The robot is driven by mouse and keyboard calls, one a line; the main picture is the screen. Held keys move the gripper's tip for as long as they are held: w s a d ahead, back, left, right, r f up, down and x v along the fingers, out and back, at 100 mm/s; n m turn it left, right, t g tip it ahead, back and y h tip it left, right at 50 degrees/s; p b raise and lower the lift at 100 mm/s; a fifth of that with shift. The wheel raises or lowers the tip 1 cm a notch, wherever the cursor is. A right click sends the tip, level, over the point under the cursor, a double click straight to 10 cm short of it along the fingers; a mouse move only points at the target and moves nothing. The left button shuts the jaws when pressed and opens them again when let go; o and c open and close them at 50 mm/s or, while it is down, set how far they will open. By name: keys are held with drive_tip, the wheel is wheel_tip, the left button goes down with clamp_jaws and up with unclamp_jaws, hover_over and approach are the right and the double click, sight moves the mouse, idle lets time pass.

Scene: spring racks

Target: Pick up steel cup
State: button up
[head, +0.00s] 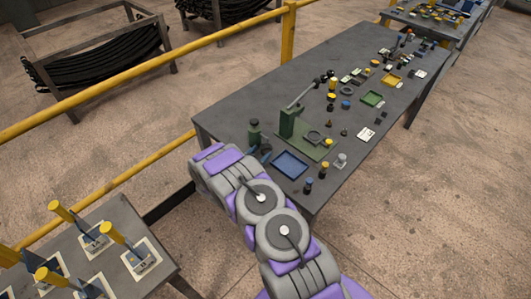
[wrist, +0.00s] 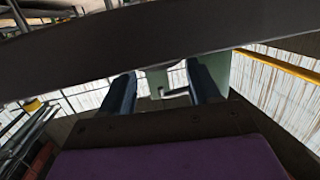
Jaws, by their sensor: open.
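A small shiny grey cup-like object (head: 340,160), which looks like the steel cup, stands near the right edge of the long grey table (head: 240,105), at the table's near end. My gripper (wrist: 164,88) is open in the wrist view, with two dark fingers apart and nothing held between them. In the head view my purple and grey arm reaches to the table's near left corner. The fingers are mostly hidden there, left of the blue tray and well apart from the cup. I cannot make out the cup in the wrist view.
A blue tray (head: 290,165), a green press (head: 288,124), a green bottle (head: 254,134) and black-and-yellow pieces crowd the near end. A yellow rail (head: 150,80) runs along the left. A second table (head: 118,215) with yellow-handled tools stands at lower left.

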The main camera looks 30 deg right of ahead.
sight(266, 150)
drive_tip(key=shift+x, duration=1.35)
drive_tip(key=shift+s, duration=0.15)
drive_tip(key=shift+c, duration=0.3)
drive_tip(key=shift+a, duration=0.1)
drive_tip(key=c, duration=1)
drive_tip(key=shift+r, duration=0.1)
drive_tip(key=shift+c, duration=0.2)
